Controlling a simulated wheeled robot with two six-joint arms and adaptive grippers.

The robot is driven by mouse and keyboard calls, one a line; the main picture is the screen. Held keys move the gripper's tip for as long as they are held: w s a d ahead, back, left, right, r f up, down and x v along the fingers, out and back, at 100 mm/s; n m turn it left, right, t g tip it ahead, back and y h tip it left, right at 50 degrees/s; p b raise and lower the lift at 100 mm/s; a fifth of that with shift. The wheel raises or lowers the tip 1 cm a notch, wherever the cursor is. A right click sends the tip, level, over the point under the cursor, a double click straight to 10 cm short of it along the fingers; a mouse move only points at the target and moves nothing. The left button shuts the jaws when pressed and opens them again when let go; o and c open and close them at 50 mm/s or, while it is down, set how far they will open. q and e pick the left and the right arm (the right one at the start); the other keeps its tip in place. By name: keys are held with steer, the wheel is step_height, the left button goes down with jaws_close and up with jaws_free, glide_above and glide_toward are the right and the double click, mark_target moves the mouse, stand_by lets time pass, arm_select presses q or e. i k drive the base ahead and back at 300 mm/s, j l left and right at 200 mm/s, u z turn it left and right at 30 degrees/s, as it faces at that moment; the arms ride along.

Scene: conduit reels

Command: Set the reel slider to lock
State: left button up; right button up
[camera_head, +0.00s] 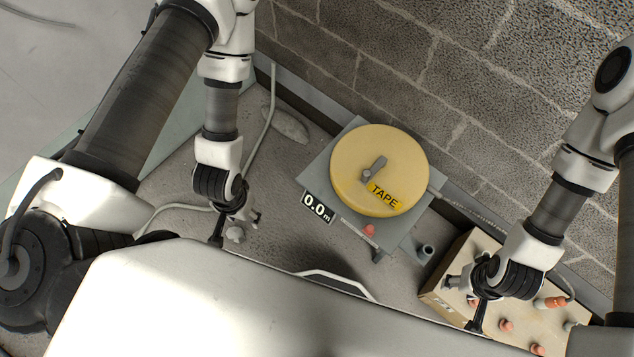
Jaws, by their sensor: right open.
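The reel is a round yellow drum (372,196) marked TAPE, with a grey crank (374,168) on top. It sits on a grey base plate (318,176) on the floor beside the wall. A small red knob (369,230) at the base's front edge looks like the slider; its setting cannot be read. A display (318,207) beside it reads 0.0 m. My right gripper (466,300) is open over the tan box, right of and below the reel. My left gripper (236,228) is left of the reel, apart from it, with its fingers spread and nothing visible between them.
A tan box (433,296) with several red-orange plugs stands at the lower right, under my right gripper. A grey cup-like fitting (425,252) is between reel and box. A block wall (440,90) runs behind. A pale hose (262,140) lies at the left.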

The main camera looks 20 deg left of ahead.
mark_target(369, 229)
steer(key=k+z, duration=0.25)
steer(key=k, duration=0.4)
steer(key=k+l+z, duration=0.4)
